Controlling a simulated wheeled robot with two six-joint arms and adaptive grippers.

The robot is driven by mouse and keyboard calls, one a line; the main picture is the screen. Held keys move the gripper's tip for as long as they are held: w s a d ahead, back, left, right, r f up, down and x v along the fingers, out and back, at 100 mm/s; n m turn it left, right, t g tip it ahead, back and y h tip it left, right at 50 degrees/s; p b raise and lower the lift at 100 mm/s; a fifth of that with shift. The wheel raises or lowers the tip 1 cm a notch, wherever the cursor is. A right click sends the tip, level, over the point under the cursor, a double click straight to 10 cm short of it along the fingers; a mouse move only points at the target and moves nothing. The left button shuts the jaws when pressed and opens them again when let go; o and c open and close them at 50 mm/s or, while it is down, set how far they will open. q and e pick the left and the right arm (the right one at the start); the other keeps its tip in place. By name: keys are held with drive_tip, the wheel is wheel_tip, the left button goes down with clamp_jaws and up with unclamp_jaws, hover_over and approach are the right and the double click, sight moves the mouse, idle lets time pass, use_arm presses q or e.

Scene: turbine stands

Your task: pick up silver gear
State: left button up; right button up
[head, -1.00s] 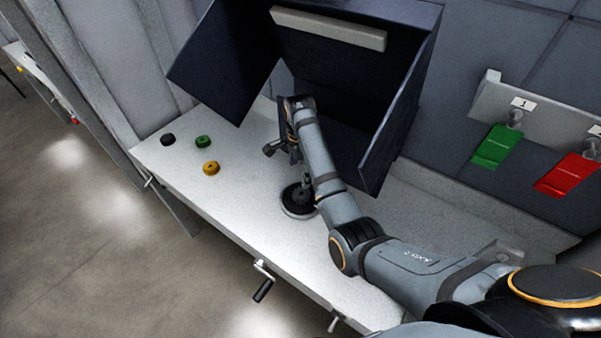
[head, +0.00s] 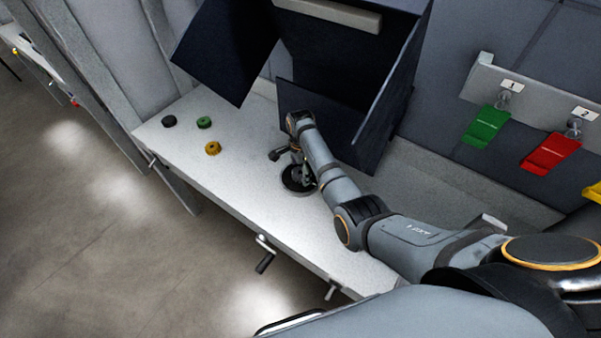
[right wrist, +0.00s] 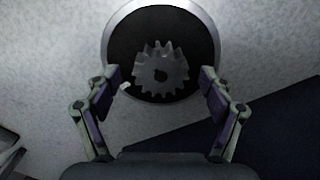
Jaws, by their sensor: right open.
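The silver gear (right wrist: 160,68) lies in the middle of a round black dish (right wrist: 123,45) with a pale rim, in the right wrist view. The dish also shows on the bench in the head view (head: 293,189), partly hidden by my right gripper; the gear is too small to make out there. My right gripper (head: 303,178) is over the dish. In the right wrist view the open fingers (right wrist: 160,80) stand apart to the left and right of the gear, with nothing between them gripped. My left gripper is not in view.
A black (head: 169,121), a green (head: 204,122) and a yellow gear (head: 212,148) lie at the left of the bench (head: 240,195). A dark open-fronted box (head: 395,105) stands close behind my right gripper. Green (head: 485,127) and red tags (head: 550,152) hang at the right.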

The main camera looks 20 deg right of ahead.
drive_tip(key=shift+w+f, duration=0.1)
clamp_jaws()
idle(0.5)
